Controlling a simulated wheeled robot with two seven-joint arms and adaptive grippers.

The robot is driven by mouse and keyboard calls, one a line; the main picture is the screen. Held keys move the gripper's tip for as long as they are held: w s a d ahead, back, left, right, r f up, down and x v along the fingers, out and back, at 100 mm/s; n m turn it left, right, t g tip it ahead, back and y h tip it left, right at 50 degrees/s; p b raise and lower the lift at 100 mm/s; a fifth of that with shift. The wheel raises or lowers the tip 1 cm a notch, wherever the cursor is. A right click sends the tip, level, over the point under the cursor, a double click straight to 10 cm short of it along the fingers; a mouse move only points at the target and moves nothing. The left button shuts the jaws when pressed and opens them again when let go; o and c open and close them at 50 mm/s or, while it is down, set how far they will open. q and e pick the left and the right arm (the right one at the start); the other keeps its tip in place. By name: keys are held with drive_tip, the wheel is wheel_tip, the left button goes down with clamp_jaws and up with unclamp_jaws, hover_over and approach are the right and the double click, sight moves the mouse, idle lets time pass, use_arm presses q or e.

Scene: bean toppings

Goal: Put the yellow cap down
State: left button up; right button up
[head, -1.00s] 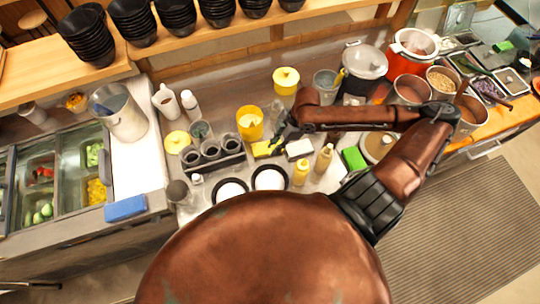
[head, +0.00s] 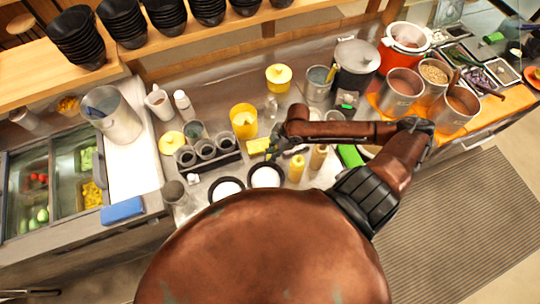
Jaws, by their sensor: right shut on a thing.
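My right gripper (head: 270,149) is low over the middle of the counter, just right of a yellow block (head: 258,146). Its jaws are shut, but the small thing between them is largely hidden and I cannot make out its shape. A yellow-lidded jar (head: 278,77) stands farther back. A round yellow lid (head: 172,142) lies at the left by the cup holder. An open yellow container (head: 244,121) stands behind the block. A yellow squeeze bottle (head: 297,168) and a tan bottle (head: 318,157) stand in front of my right forearm. My left gripper is not in view.
Two dark-rimmed bowls (head: 265,175) sit at the counter's front. A black cup holder (head: 211,164) stands left of the gripper. A lidded pot (head: 355,66) and several metal pots (head: 401,90) crowd the right. A blue cloth (head: 122,209) lies at the left edge.

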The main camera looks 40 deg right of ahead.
drive_tip(key=shift+f, duration=0.1)
drive_tip(key=o, duration=0.4)
drive_tip(key=p+v, duration=0.1)
drive_tip(key=v, duration=1.1)
